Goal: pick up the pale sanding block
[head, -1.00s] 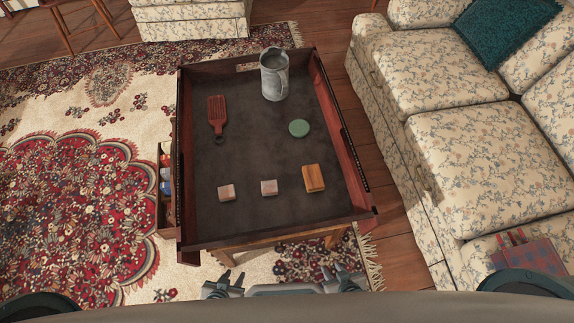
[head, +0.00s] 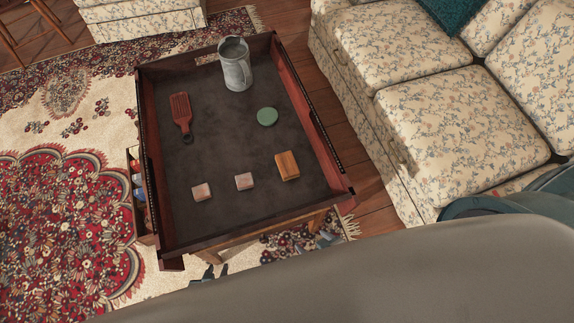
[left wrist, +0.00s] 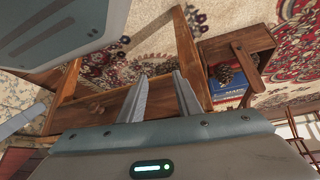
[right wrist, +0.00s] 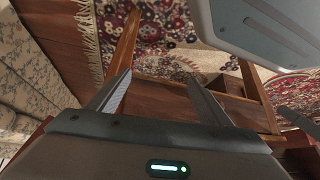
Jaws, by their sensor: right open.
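Two small pale pinkish blocks lie on the dark tray-topped table (head: 235,135) near its front edge, the left one (head: 202,192) and the middle one (head: 244,181). I cannot tell which is the pale sanding block. An orange-brown block (head: 287,166) lies to their right. My left gripper (head: 215,272) shows below the table's front edge in the head view. In the left wrist view it (left wrist: 160,76) is empty, its fingers apart.
A grey metal jug (head: 235,66), a red-brown brush-like object (head: 181,112) and a green disc (head: 267,116) stand farther back on the table. Raised wooden sides surround the top. A floral sofa (head: 430,110) stands close on the right. An open side drawer (left wrist: 237,50) holds books.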

